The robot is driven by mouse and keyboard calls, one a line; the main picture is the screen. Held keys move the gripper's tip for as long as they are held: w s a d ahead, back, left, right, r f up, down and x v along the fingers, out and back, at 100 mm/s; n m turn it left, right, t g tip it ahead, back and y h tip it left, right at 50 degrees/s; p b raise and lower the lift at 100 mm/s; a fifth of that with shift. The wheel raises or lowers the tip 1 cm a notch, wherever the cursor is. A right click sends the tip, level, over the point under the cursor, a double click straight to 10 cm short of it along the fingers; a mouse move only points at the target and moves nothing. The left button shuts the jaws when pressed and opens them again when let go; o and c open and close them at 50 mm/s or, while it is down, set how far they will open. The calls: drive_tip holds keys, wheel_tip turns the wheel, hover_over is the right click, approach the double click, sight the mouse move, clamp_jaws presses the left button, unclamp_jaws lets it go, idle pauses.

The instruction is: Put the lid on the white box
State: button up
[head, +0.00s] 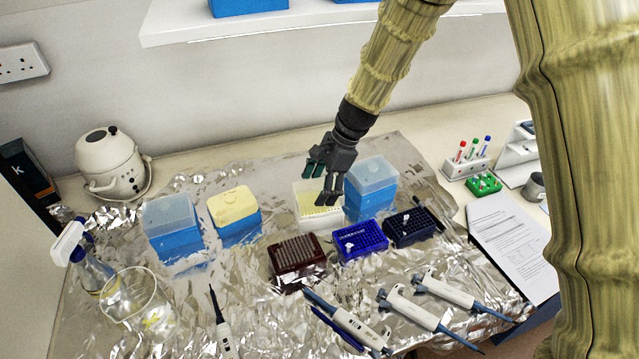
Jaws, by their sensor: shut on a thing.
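The white box (312,221) stands on the foil behind the coloured racks. Pale yellow tips show along its top, and part of it is hidden behind my gripper. My gripper (321,184) reaches down from above, right over the box. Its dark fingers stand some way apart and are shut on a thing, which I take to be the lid. The lid itself is hard to make out against the pale box. I cannot tell whether it touches the box.
A blue box with a clear lid (371,172) stands close at the right. A yellow-topped blue box (234,204) and another clear-lidded box (168,216) stand left. Dark red (297,256), blue (360,241) and navy racks (410,227) stand in front, with several pipettes nearer.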

drive_tip(key=shift+f+p, duration=0.35)
drive_tip(key=shift+f, duration=1)
idle(1.2)
drive_tip(key=o, duration=1)
drive_tip(key=shift+c, duration=0.2)
drive_tip(key=shift+r, duration=0.1)
drive_tip(key=v, duration=1.1)
drive_tip(key=shift+d+r, duration=0.2)
drive_tip(key=shift+r, duration=0.15)
